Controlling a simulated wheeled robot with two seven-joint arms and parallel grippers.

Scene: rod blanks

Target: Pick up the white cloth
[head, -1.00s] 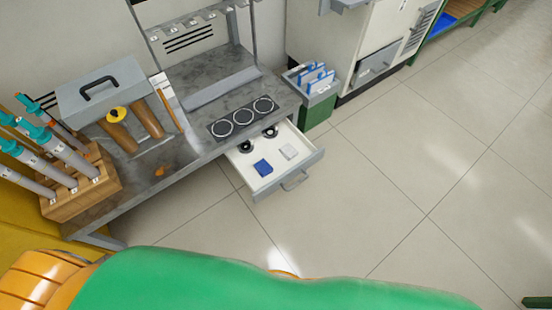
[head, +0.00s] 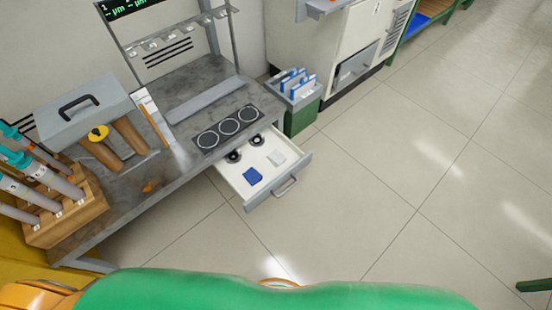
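A small white folded cloth (head: 276,158) lies in the open drawer (head: 238,184) under the workbench, on the right side of the drawer. A blue folded cloth (head: 252,175) lies to its left and nearer the front. Two dark round pieces (head: 233,156) sit at the back of the drawer. Neither of my grippers shows in the head view, so nothing is seen touching the white cloth.
The grey workbench (head: 205,85) carries a panel with three rings (head: 228,126), a grey box with a handle (head: 82,104) and a wooden rack (head: 75,220). A green bin (head: 299,118) stands right of the bench. The floor (head: 370,190) right of the drawer is clear.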

